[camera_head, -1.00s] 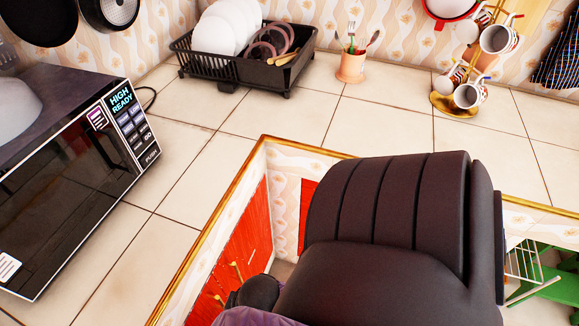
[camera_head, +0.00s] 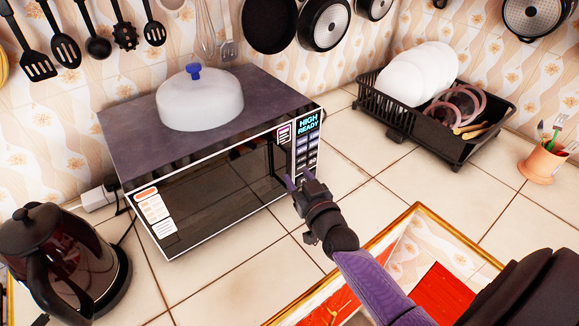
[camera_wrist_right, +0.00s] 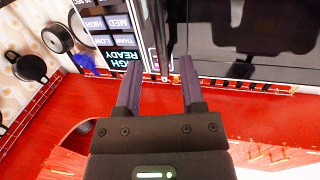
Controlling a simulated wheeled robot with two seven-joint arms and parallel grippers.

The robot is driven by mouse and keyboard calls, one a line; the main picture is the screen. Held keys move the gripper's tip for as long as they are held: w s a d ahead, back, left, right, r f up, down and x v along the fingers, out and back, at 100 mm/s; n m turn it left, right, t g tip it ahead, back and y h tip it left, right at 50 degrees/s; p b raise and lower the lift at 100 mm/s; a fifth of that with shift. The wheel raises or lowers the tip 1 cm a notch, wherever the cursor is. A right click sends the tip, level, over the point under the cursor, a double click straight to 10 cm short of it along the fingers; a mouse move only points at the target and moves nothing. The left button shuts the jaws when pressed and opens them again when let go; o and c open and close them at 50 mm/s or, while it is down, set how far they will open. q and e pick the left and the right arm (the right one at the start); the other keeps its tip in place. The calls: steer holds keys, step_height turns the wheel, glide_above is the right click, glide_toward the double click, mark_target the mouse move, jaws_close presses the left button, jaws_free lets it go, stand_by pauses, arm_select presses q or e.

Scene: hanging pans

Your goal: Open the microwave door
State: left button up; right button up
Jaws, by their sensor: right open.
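The microwave (camera_head: 115,150) stands on the tiled counter with its dark glass door (camera_head: 215,185) shut. A dark vertical handle (camera_head: 277,160) runs along the door's right side, beside the button panel (camera_head: 307,145) reading "HIGH READY". My right gripper (camera_head: 298,181) is open in front of the handle. In the right wrist view the two fingers of my right gripper (camera_wrist_right: 159,65) are spread, and the handle (camera_wrist_right: 158,35) lies ahead of the gap between them. I cannot tell whether either finger touches it. My left gripper is not in view.
A white lid with a blue knob (camera_head: 200,100) sits on the microwave. A dark kettle (camera_head: 65,260) stands to its left on the counter. A black dish rack (camera_head: 440,130) with plates is at the right. Counter tiles before the door (camera_head: 225,262) are clear.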

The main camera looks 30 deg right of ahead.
mark_target(290, 167)
steer(key=w, duration=0.3)
steer(key=w+b, duration=0.1)
steer(key=w, duration=0.1)
steer(key=shift+d, duration=0.35)
jaws_close()
stand_by(1.0)
